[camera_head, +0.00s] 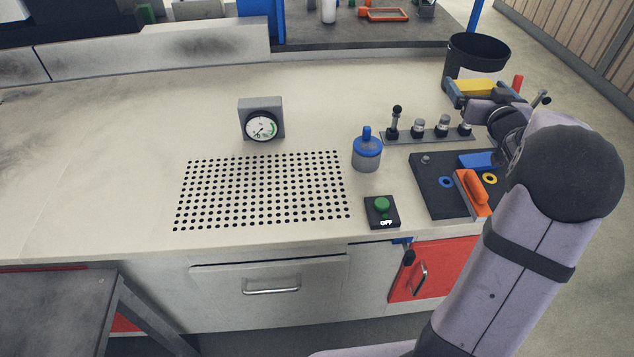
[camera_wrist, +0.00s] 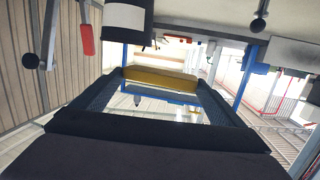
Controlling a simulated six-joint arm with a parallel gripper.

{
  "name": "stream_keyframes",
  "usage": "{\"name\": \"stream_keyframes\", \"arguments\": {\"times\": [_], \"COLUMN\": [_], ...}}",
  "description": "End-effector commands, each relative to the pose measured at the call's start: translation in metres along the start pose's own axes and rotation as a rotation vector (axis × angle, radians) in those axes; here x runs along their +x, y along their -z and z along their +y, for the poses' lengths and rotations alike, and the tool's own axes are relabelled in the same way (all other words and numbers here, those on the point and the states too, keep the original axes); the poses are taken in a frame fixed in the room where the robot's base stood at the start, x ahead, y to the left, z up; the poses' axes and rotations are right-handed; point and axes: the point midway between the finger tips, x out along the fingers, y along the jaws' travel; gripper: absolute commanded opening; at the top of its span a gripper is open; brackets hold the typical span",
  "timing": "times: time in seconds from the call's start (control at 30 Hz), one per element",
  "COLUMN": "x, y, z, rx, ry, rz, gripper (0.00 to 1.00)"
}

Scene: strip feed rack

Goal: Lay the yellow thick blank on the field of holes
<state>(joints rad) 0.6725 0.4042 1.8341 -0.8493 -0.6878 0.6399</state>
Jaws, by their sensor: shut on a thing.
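The yellow thick blank (camera_head: 475,87) is held between the fingers of my gripper (camera_head: 482,91), raised above the right part of the bench, in front of the black bin. In the wrist view the blank (camera_wrist: 160,77) lies across the far end between the two fingertips (camera_wrist: 160,84). My gripper is shut on it. The field of holes (camera_head: 262,190) is a grid of dark round holes in the pale bench top, left of my gripper and well apart from it. No blank lies on the holes.
A dial gauge (camera_head: 262,120) stands behind the holes. A blue-topped jar (camera_head: 367,153), a green button box marked OFF (camera_head: 382,211), a row of knobs (camera_head: 430,135) and a dark panel with an orange handle (camera_head: 425,187) lie to the right. A black bin (camera_head: 478,58) stands behind my gripper.

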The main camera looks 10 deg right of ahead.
Motion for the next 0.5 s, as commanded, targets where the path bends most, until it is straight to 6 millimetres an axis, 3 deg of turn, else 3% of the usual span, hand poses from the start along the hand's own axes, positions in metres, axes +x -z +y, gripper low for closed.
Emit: {"name": "stream_keyframes", "arguments": {"times": [0.03, 0.2, 0.5], "x": [0.008, 0.024, 0.033], "y": [0.009, 0.02, 0.025], "z": [-0.025, -0.082, -0.152], "rx": [-0.003, 0.001, 0.005], "ry": [0.009, -0.008, -0.034], "rz": [0.01, 0.008, 0.008], "gripper": [0.47, 0.47, 0.47]}}
